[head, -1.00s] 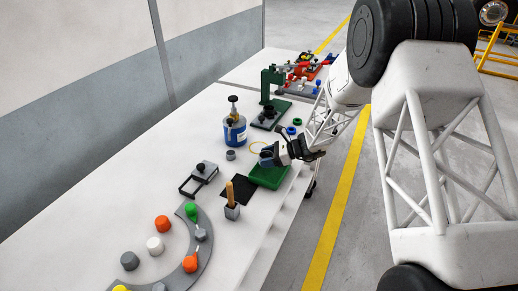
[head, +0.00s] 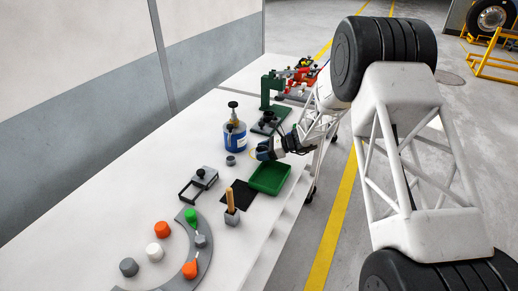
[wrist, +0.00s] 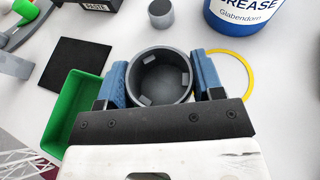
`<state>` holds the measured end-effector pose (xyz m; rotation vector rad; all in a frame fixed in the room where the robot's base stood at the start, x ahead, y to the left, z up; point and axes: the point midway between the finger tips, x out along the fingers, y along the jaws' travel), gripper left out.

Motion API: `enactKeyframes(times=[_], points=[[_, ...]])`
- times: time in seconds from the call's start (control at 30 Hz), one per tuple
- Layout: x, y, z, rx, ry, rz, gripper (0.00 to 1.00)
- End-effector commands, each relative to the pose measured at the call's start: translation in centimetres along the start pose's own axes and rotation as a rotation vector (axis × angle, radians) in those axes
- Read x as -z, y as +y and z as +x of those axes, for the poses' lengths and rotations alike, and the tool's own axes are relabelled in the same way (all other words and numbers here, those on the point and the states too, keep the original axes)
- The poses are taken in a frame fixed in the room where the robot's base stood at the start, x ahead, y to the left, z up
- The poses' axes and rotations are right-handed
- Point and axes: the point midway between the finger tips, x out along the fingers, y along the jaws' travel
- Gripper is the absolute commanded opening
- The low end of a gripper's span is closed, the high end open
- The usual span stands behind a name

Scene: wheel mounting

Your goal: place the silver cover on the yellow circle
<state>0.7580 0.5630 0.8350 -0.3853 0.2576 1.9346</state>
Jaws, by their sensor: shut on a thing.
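The silver cover (wrist: 160,77) is a round, hollow grey cup with notches inside. My gripper (wrist: 160,85) is shut on it, with a blue fingertip on each side. The yellow circle (wrist: 239,68) is a thin ring on the white table, just right of the right finger in the wrist view, partly hidden by it. In the head view my gripper (head: 262,150) is over the table beyond the green tray and hides most of the circle; the cover cannot be made out there.
The green tray (head: 283,176) and black mat (head: 238,190) lie nearer the camera. A blue grease can (head: 235,138) and small grey cylinder (head: 231,160) stand beside the circle. A green press (head: 270,90) stands farther back. A wooden-handled tool (head: 231,205) stands upright in a grey block.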

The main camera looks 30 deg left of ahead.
Motion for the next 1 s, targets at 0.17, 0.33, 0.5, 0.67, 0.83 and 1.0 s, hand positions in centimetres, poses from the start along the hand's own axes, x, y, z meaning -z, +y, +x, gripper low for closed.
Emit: enactKeyframes(times=[0.17, 0.33, 0.5, 0.67, 0.83, 1.0], points=[[0.0, -2.5, 0.7, 0.000, 0.000, -0.001, 0.33], [-0.1, -4.7, 1.3, 0.001, -0.001, -0.001, 0.33], [-0.1, -6.2, 1.6, 0.001, -0.001, -0.001, 0.33], [-0.1, -6.7, 1.8, 0.001, -0.001, -0.001, 0.33], [-0.1, -6.8, 1.8, 0.001, -0.001, -0.001, 0.33], [-0.1, -6.8, 1.8, 0.001, -0.001, -0.001, 0.33]])
